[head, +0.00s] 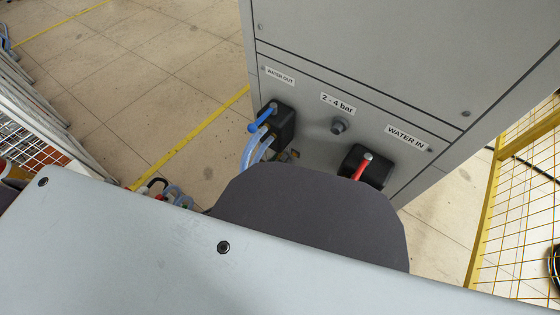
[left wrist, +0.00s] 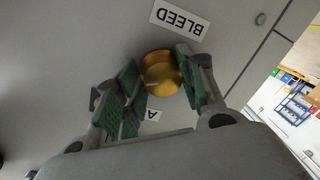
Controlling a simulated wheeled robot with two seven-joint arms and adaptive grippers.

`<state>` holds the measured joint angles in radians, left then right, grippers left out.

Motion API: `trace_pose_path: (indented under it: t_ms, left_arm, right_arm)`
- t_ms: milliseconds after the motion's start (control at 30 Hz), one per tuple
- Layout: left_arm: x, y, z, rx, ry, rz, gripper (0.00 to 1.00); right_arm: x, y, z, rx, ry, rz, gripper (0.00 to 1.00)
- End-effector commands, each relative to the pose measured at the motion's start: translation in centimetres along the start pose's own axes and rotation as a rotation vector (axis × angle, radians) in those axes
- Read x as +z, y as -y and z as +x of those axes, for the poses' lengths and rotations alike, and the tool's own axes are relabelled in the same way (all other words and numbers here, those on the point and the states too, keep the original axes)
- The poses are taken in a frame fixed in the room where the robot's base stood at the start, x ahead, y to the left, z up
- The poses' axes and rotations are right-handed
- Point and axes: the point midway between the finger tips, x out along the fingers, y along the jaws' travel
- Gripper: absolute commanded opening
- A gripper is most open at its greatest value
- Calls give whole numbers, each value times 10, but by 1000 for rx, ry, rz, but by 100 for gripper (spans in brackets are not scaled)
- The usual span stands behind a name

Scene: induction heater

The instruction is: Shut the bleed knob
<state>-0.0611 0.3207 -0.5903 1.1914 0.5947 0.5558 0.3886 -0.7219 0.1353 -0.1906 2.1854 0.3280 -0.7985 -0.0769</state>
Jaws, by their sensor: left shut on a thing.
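The bleed knob (left wrist: 160,73) is a round brass knob on a grey panel, under the BLEED label (left wrist: 180,18) in the left wrist view. My left gripper (left wrist: 158,80) has its green-padded fingers on either side of the knob and is shut on it. A small label showing the letter A is partly hidden below the knob. I cannot make out the knob or the left gripper clearly in the head view, where my own dark and grey parts cover the lower area. My right gripper does not show.
The grey cabinet (head: 400,60) carries a blue-handled WATER OUT valve (head: 282,122) with blue hoses, and a red-handled WATER IN valve (head: 366,165). A yellow mesh fence (head: 515,220) stands at the right.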

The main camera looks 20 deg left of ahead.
Motion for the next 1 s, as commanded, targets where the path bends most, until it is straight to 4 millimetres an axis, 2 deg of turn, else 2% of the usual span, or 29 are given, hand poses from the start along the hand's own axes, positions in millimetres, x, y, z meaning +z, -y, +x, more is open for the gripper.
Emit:
trace_pose_path:
  t_ms: [33, 1000]
  left_arm:
    - [-6, 7, 1, -7, -4, -30, 15]
    - [-5, 11, 1, 5, 52, -773, 15]
  right_arm:
    - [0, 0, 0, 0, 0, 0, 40]
    - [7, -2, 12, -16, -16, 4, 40]
